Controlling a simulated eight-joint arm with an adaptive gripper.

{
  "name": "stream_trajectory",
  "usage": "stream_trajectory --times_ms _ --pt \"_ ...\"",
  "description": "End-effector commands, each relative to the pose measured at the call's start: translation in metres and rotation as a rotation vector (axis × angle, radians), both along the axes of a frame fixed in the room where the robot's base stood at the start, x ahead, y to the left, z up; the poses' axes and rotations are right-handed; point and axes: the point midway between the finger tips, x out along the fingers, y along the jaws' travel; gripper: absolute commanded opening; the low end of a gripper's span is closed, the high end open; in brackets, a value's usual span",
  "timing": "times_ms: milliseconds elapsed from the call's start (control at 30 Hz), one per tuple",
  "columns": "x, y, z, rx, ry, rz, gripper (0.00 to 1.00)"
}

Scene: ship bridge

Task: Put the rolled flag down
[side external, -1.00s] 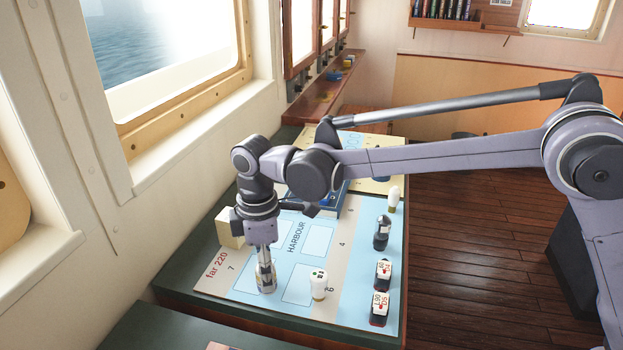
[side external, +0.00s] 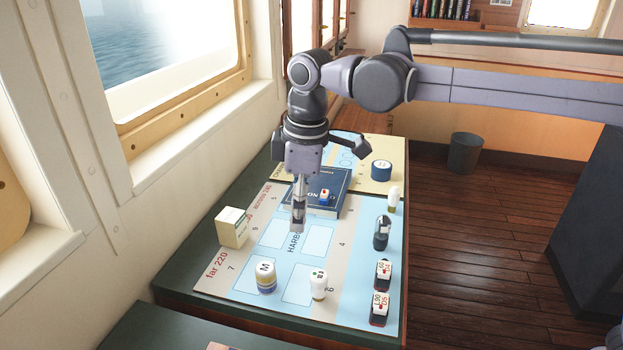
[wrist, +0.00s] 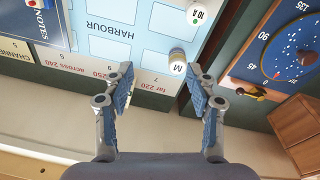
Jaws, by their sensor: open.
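The rolled flag (side external: 266,278), a short upright cylinder with a white top marked M and blue and yellowish bands, stands on the harbour chart (side external: 240,288) near the figure 7. It also shows in the wrist view (wrist: 177,63), beyond the fingertips and apart from them. My gripper (side external: 298,226) is above the chart, up and to the right of the flag in the side view. In the wrist view my gripper (wrist: 162,88) has its two fingers spread wide with nothing between them.
A white piece with green dots (side external: 318,284) stands right of the flag. A cream box (side external: 232,228) stands at the chart's left edge. A blue book (side external: 335,181) lies behind, bearing a small red-and-white piece (side external: 325,195). Labelled blocks (side external: 380,308) line the right edge.

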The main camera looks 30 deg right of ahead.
Motion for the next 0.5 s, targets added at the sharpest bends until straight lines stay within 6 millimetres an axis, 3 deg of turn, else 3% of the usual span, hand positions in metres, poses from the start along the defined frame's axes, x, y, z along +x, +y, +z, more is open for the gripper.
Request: stream_trajectory --times_ms 33,200,500 --pt "-0.006 -0.021 0.003 0.016 -0.024 -0.061 0.57" --pt "-0.027 -0.077 0.007 0.072 -0.105 -0.255 0.57" --pt "-0.082 -0.161 -0.012 0.178 -0.25 -0.59 0.57"
